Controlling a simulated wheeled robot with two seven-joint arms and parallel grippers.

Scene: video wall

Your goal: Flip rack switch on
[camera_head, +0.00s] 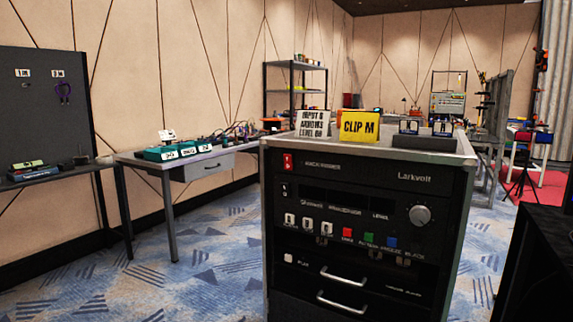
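A black equipment rack (370,177) with a metal-edged top stands close in front of me, right of centre. A small red switch (288,161) with white marks sits at the upper left of its front panel. Its position is too small to tell. The panel also has a round silver knob (420,215) at the right and a row of small white, red, green and blue buttons (347,234). Two silver handles (343,276) are below. Neither of my grippers is in view.
A white sign (312,124) and a yellow "CLIP M" sign (359,126) stand on the rack's top. A table with teal boxes (180,150) is behind at left. A dark object (538,265) fills the lower right. Patterned carpet (215,270) is open to the rack's left.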

